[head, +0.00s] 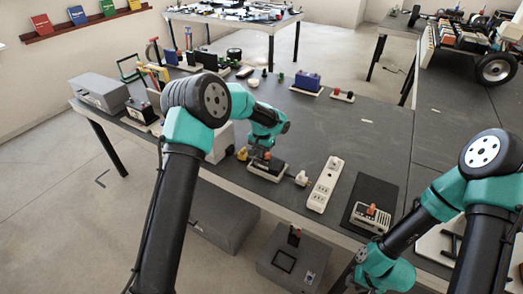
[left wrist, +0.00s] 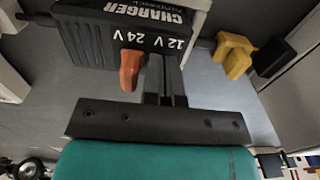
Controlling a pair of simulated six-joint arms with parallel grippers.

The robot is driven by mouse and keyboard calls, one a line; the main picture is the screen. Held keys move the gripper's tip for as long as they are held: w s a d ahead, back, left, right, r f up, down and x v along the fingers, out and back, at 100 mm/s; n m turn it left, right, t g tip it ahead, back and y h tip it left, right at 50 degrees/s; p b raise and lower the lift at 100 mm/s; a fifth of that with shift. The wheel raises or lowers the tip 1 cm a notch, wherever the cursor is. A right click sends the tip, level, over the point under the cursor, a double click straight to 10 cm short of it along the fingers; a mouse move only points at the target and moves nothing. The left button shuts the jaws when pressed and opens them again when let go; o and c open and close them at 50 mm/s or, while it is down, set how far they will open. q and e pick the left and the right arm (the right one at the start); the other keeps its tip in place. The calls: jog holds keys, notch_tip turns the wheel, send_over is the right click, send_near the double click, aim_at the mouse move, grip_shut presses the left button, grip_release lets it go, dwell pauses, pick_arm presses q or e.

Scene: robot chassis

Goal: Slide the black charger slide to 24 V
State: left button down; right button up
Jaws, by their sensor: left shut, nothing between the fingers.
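The black charger (head: 270,167) sits on a light base near the front edge of the bench. In the left wrist view the charger (left wrist: 130,18) shows its name and a white 12 V and 24 V marking. An orange slide knob (left wrist: 132,70) sticks out below that marking; its exact setting is unclear. My left gripper (left wrist: 162,85) is shut and empty, its fingers close to the right side of the knob; I cannot tell whether they touch it. In the head view it (head: 260,155) is over the charger. My right gripper (head: 375,272) is low at the front right, its fingers unclear.
A white power strip (head: 325,184) lies right of the charger, with a white plug (head: 301,179) between them. A white device with an orange-red knob (head: 371,215) lies on a black mat. A yellow block (left wrist: 233,54) is right of the charger in the wrist view.

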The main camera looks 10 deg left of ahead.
pick_arm(q)
jog(key=shift+w+a, duration=0.1)
jog(key=shift+a, duration=0.35)
dwell(0.3)
jog(key=shift+r, duration=3.5)
